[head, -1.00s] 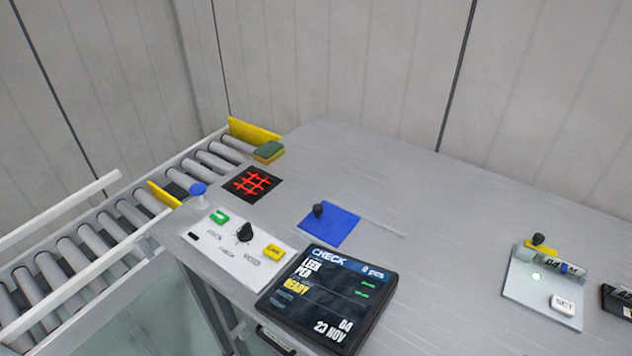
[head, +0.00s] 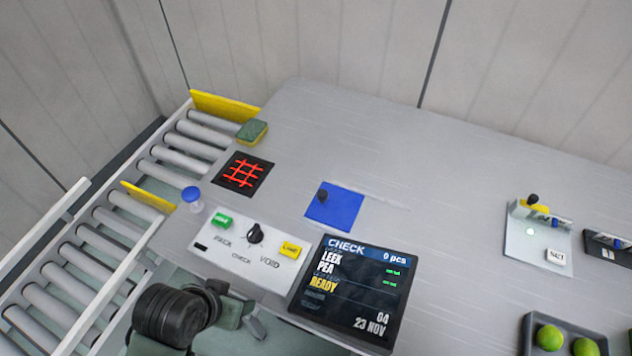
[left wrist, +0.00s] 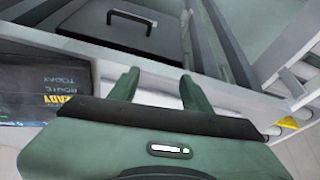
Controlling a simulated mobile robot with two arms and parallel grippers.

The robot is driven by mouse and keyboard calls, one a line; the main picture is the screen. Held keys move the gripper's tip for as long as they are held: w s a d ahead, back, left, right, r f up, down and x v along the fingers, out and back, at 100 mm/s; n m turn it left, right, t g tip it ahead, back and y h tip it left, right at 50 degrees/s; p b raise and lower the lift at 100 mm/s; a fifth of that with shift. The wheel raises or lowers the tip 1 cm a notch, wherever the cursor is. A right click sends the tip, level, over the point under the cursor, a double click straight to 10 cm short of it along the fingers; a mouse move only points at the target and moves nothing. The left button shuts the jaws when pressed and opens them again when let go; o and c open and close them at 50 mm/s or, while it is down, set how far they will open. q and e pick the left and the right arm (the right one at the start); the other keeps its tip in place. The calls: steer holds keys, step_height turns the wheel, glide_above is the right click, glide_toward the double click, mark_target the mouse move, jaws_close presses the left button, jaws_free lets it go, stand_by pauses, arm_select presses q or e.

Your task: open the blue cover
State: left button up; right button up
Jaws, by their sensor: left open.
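The blue cover (head: 342,211) is a flat blue square lying on the grey worktop, with a small black knob (head: 322,194) near its left corner. My left gripper (head: 250,318) is low at the worktop's front edge, below the switch panel and well short of the cover. In the left wrist view my left gripper (left wrist: 160,88) has its two green fingers apart with nothing between them. The cover is not seen in that view. My right gripper is not in view.
A panel (head: 213,256) with buttons and a knob, and a dark display (head: 354,290), stand in front of the cover. A red-grid pad (head: 243,174), a sponge (head: 252,132) and a blue push-button (head: 191,195) are left. The worktop behind the cover is clear.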

arm_select(q)
steer(key=w+d+r+m+h, duration=0.1)
steer(key=w+d, duration=0.3)
steer(key=w, duration=0.1)
steer(key=w+d+r+m+t+h, duration=0.1)
steer(key=w+d+m, duration=0.1)
steer(key=w+d, duration=0.2)
steer(key=w+d+r+m+h, duration=0.1)
steer(key=w+d+h, duration=0.1)
steer(key=w+d, duration=0.2)
steer(key=shift+w+r+m+t, duration=0.2)
steer(key=shift+w+m+t, duration=0.1)
steer(key=shift+w, duration=0.75)
steer(key=m+h, duration=0.1)
glide_toward(322, 193)
steer(key=shift+s+d+f, duration=0.2)
steer(key=shift+f, duration=0.45)
steer(key=x, duration=0.5)
steer(key=p+x, duration=0.1)
steer(key=x, duration=0.1)
steer(key=shift+w+d, duration=0.2)
steer(key=shift+w, duration=0.4)
jaws_close()
